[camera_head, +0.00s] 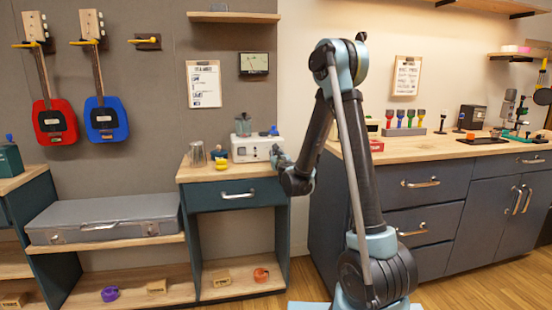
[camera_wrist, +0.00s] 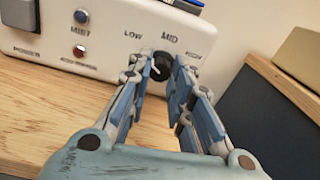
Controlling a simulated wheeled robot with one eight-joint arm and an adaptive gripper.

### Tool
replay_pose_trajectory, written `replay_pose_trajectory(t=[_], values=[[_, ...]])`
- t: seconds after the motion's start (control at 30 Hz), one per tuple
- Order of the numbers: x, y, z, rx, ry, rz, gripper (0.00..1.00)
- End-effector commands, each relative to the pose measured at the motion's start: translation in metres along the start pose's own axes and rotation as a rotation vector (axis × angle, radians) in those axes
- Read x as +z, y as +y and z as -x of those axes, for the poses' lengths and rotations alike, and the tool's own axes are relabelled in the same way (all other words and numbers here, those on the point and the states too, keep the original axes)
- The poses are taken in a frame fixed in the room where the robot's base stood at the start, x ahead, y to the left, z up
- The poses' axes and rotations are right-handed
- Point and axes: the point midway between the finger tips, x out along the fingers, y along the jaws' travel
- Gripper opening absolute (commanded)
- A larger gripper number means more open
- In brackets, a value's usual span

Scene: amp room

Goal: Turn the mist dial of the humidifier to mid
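The humidifier (camera_head: 254,148) is a white box on the wooden top of the small teal cabinet in the head view. Its front panel fills the top of the wrist view (camera_wrist: 110,40), with LOW, MID and HIGH printed over the black mist dial (camera_wrist: 161,66). A pale pointer mark on the dial appears turned toward the lower left, on the LOW side. My gripper (camera_wrist: 163,72) has its fingers apart, one on each side of the dial. Whether the fingertips touch the dial is unclear. In the head view my gripper (camera_head: 279,157) is at the humidifier's right end, small and partly hidden.
On the humidifier's panel are a blue button (camera_wrist: 81,16) and a dark power switch (camera_wrist: 20,14). A glass (camera_head: 197,153) and a yellow object (camera_head: 221,166) stand left of it. The grey-blue counter unit (camera_head: 420,190) stands to the right. Bare wood lies below the panel.

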Motion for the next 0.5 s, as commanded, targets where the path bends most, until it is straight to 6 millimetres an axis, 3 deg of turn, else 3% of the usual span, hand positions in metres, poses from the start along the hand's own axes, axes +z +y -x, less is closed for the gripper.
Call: replay_pose_trajectory(t=[0.5], values=[[0.0002,0.0012,0.0002,0.003,0.003,-0.101,0.0]])
